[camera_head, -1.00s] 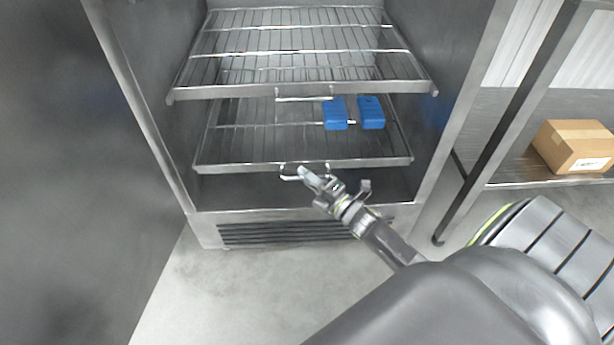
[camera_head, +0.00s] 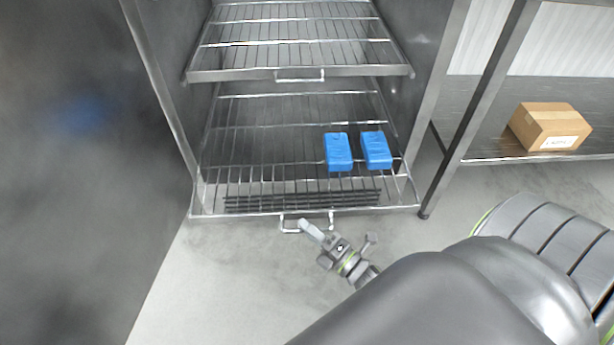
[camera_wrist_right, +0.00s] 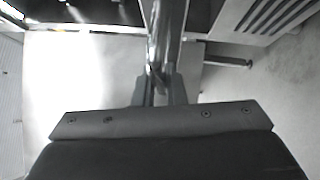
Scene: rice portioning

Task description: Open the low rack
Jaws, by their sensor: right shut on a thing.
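The low rack (camera_head: 390,211) is a wire shelf that is pulled out well past the cabinet front in the head view. Its front bar carries a small metal handle (camera_head: 290,230). My right gripper (camera_head: 312,232) is shut on that handle. In the right wrist view a metal bar runs up from between the fingers (camera_wrist_right: 161,92), and the grip itself is partly hidden. Two blue boxes (camera_head: 338,152) (camera_head: 376,150) lie side by side on the right half of the low rack. My left gripper is not in view.
An upper wire rack (camera_head: 240,75) with its own handle sits above the low rack. The open cabinet door (camera_head: 75,180) stands at the left. A side shelf at the right holds a cardboard box (camera_head: 552,128). Floor in front of the rack is clear.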

